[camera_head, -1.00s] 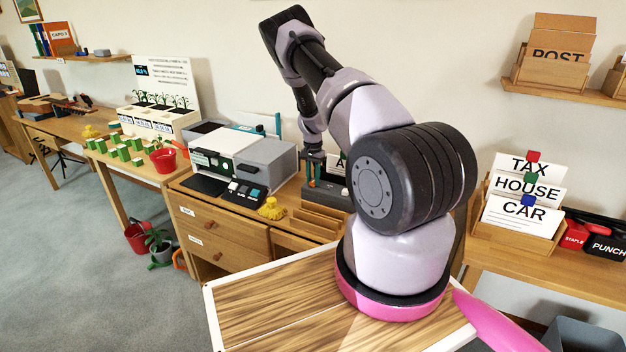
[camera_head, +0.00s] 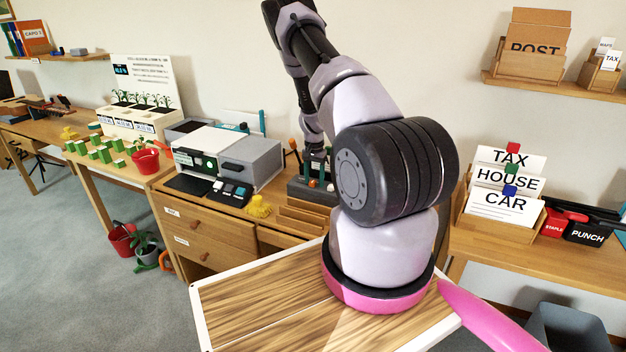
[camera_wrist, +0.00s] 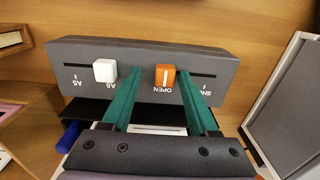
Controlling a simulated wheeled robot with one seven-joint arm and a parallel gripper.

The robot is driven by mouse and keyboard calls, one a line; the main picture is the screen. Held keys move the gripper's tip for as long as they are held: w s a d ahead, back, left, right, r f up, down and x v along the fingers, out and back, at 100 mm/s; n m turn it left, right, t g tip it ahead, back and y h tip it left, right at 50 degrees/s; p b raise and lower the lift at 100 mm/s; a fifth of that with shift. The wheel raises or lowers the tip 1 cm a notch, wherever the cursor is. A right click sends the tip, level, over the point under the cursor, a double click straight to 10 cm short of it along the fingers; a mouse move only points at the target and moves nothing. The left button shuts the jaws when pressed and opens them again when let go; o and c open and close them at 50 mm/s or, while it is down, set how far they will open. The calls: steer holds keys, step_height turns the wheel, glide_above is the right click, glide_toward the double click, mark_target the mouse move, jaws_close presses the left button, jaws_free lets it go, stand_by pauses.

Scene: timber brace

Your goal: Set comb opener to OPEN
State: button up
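A dark grey panel with two slider slots fills the upper wrist view. The orange slider knob (camera_wrist: 165,76) of the comb opener stands at the OPEN label; its slot runs right toward a partly hidden label beginning "SH". A white knob (camera_wrist: 104,70) sits on the left slot by the A5 and A6 labels. My gripper (camera_wrist: 158,74) is open, its teal fingers reaching to the panel. The orange knob lies between the fingertips, nearer the right one, with a gap visible. The white knob is outside the left finger. In the head view the dark machine (camera_head: 304,192) is partly behind my arm.
A grey printer-like machine (camera_head: 250,158) stands left of the comb machine on the wooden desk. Wooden slots (camera_head: 302,216) lie in front. A letter holder (camera_head: 500,222) stands to the right. In the wrist view, a light-edged grey panel (camera_wrist: 290,100) is at the right.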

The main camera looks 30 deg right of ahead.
step_height(320, 180, up, 11)
stand_by(0.6)
steer(key=shift+f, duration=0.1)
step_height(320, 180, up, 13)
steer(key=t+y, duration=0.1)
steer(key=t, duration=0.1)
glide_above(314, 182)
steer(key=a, duration=0.5)
steer(key=s+a+r+n+t, duration=0.1)
steer(key=s+a+r, duration=0.3)
steer(key=r, duration=0.3)
steer(key=s+a+r+n, duration=0.1)
steer(key=s+a+r, duration=0.2)
steer(key=r, duration=0.5)
steer(key=s+a+r+n+t, duration=0.1)
steer(key=s+a+r, duration=0.2)
steer(key=s, duration=0.5)
steer(key=s+a+r+n+t, duration=0.1)
steer(key=s+a+r, duration=0.3)
steer(key=s, duration=0.4)
steer(key=s+a+r+n+t+y, duration=0.1)
steer(key=s+a+r+n+t, duration=0.1)
steer(key=s+r, duration=0.3)
steer(key=s+a, duration=0.1)
steer(key=s, duration=0.3)
steer(key=shift+a+r, duration=0.2)
steer(key=shift+a, duration=0.1)
